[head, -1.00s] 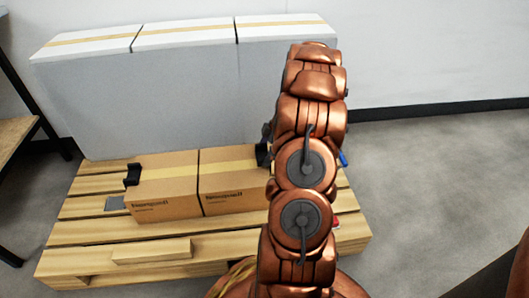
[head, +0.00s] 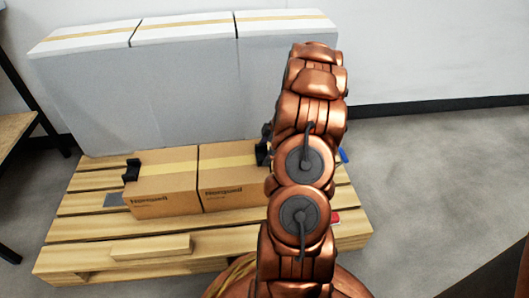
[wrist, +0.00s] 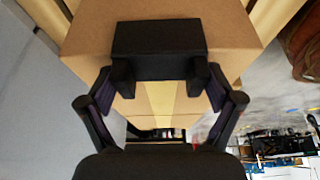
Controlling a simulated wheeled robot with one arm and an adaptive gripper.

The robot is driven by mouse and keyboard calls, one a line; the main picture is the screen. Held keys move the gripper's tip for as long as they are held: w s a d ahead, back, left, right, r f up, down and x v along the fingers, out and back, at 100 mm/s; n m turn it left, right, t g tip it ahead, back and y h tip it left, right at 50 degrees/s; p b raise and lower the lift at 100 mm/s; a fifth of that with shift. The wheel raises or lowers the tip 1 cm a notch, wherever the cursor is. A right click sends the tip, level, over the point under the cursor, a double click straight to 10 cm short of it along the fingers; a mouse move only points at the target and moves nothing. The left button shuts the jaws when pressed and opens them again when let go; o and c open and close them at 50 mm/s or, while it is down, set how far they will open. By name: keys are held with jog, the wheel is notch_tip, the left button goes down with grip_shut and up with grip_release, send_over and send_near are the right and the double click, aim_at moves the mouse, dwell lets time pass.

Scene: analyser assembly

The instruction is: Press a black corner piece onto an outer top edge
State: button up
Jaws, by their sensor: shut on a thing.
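A black corner piece (wrist: 158,40) fills the upper middle of the wrist view. My gripper (wrist: 163,82) is shut on it, one finger on each side. The piece lies against the upper edge of a cardboard box (wrist: 80,35) with pale tape down its middle; I cannot tell whether it is fully seated. Two taped cardboard boxes (head: 165,200) stand side by side on a wooden pallet (head: 75,232). One black corner piece (head: 131,170) sits on their left top edge. Another black part (head: 262,153) shows beside my arm.
Large white boxes (head: 185,85) with tape stand behind the cardboard ones. A grey plate (head: 114,199) lies on the pallet at left. A small red thing (head: 336,217) and a blue thing (head: 343,156) show right of my arm. The floor at right is clear.

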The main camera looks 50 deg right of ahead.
jog(key=shift+f, duration=0.4)
dwell(0.8)
jog(key=o, duration=0.7)
jog(key=shift+r, duration=0.1)
jog(key=shift+r+p, duration=0.45)
jog(key=shift+r, duration=3)
